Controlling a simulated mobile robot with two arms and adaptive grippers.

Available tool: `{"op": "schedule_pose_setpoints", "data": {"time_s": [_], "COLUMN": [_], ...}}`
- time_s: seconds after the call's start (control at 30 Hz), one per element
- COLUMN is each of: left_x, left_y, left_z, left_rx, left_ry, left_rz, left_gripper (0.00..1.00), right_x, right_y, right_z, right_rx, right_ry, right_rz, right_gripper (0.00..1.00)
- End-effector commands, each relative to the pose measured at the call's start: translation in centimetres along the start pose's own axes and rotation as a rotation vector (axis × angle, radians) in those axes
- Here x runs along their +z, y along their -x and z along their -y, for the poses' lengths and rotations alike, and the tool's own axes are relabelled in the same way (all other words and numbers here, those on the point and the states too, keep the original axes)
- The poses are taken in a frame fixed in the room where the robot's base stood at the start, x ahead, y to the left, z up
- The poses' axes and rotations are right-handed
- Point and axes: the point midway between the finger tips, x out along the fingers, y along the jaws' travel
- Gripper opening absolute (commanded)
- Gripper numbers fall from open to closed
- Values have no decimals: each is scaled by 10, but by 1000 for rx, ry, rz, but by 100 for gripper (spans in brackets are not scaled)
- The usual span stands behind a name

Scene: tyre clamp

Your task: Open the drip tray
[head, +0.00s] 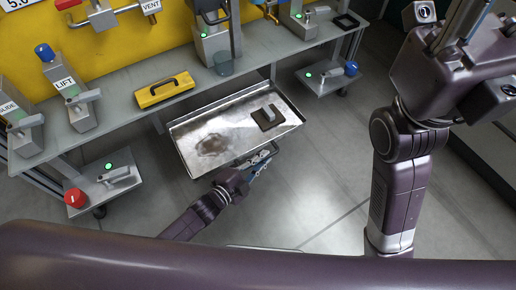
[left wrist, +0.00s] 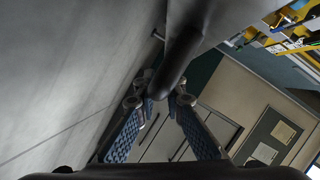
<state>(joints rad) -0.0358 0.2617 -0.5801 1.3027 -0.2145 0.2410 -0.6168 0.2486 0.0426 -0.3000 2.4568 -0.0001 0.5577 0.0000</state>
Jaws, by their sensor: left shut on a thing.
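The drip tray (head: 235,119) is a shallow metal tray that sticks out from under the bench. A brownish stain shows on its floor, and a dark square pad with a small grey block (head: 269,115) lies in its right part. My left gripper (head: 262,163) is at the tray's front edge, shut on the handle. In the left wrist view the handle is a thick dark bar (left wrist: 184,52) between the blue-padded fingers (left wrist: 161,97). The handle is mostly hidden by the gripper in the head view. My right arm shows at the right, but its gripper cannot be made out.
Low side shelves stand left (head: 135,185) and right (head: 325,82). The floor (head: 310,190) in front of the tray is clear.

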Motion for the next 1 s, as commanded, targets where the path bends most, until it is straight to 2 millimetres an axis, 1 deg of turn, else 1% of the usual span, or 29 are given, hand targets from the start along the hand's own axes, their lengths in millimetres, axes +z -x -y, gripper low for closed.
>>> {"op": "schedule_pose_setpoints", "data": {"time_s": [0.2, 0.57, 0.6, 0.77, 1.0], "left_x": [-5, -5, -5, -6, -6], "left_y": [3, 3, 3, 3, 3], "left_z": [-5, -6, -6, -6, -5], "left_rx": [1, 1, 2, 1, 0], "left_ry": [-1, -1, -1, -1, -1], "left_rz": [2, 2, 3, 2, 1], "left_gripper": [0, 0, 11, 27, 27], "right_x": [2, 2, 2, 2, 2], "right_y": [2, 2, 2, 2, 2], "right_z": [-1, -1, -1, -1, -1], "right_rx": [4, 5, 5, 5, 4], "right_ry": [-2, -2, -2, -2, -2], "right_rz": [11, 10, 10, 11, 13], "right_gripper": [40, 40, 40, 40, 40]}}
